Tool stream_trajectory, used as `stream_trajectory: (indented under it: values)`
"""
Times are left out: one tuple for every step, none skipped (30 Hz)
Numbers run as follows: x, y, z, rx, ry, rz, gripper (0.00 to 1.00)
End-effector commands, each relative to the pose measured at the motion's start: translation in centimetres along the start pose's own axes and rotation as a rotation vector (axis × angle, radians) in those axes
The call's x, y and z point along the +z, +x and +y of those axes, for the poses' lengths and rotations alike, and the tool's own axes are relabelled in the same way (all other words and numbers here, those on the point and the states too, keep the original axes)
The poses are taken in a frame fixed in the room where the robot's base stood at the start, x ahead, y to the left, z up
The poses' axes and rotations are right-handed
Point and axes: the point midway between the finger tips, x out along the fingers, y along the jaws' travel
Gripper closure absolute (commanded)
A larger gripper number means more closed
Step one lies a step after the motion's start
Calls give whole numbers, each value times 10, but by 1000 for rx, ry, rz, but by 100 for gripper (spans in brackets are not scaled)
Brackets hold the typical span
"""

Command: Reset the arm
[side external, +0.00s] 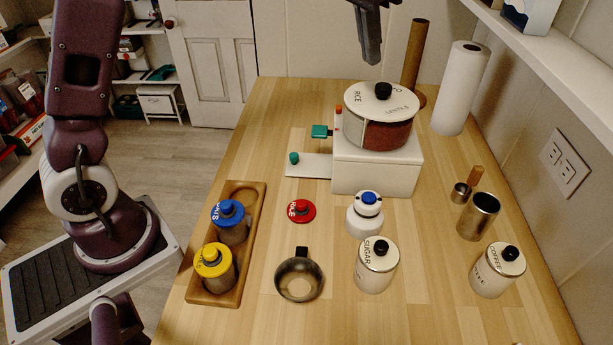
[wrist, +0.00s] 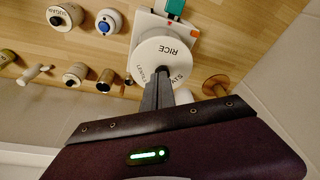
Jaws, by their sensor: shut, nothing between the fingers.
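My gripper (side external: 370,52) is at the top of the side view, shut and empty, above and a little behind the round white canister (side external: 382,112). The canister has a lid marked RICE and LENTILS with a black knob, and it stands on a white box-shaped device (side external: 378,172). In the wrist view my gripper (wrist: 157,84) reaches over the edge of the canister lid (wrist: 170,52) from below and hides part of it. A gap shows between the fingertips and the lid in the side view.
A brown roll (side external: 413,60) and a paper towel roll (side external: 461,88) stand close right of my gripper. A shelf (side external: 560,62) runs along the right wall. Jars labelled SUGAR (side external: 376,268) and COFFEE (side external: 497,272), a metal cup (side external: 478,218) and a wooden tray (side external: 213,298) stand on the counter.

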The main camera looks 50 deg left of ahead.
Motion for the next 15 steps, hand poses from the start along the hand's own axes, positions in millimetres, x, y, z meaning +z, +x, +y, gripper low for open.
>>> stream_trajectory:
  values:
    - [1, -1, 0, -1, -1, 1, 100]
    - [3, -3, 0, -2, -2, 3, 100]
    - [9, -10, 1, -7, -7, 10, 100]
    - [18, -17, 2, -13, -14, 17, 100]
    - [29, -26, 4, -20, -22, 26, 100]
    - [48, -40, 6, -31, -37, 44, 100]
    - [66, -50, 9, -41, -51, 59, 100]
    - [87, -58, 11, -50, -66, 73, 100]
    - [115, -68, 15, -61, -89, 95, 100]
    - [137, -73, 18, -69, -107, 113, 100]
    - [159, -75, 20, -75, -124, 129, 100]
    - [187, -76, 24, -83, -147, 151, 100]
    - [208, -74, 27, -86, -163, 165, 100]
    - [226, -71, 30, -90, -178, 180, 100]
    - [248, -66, 33, -92, -196, 197, 100]
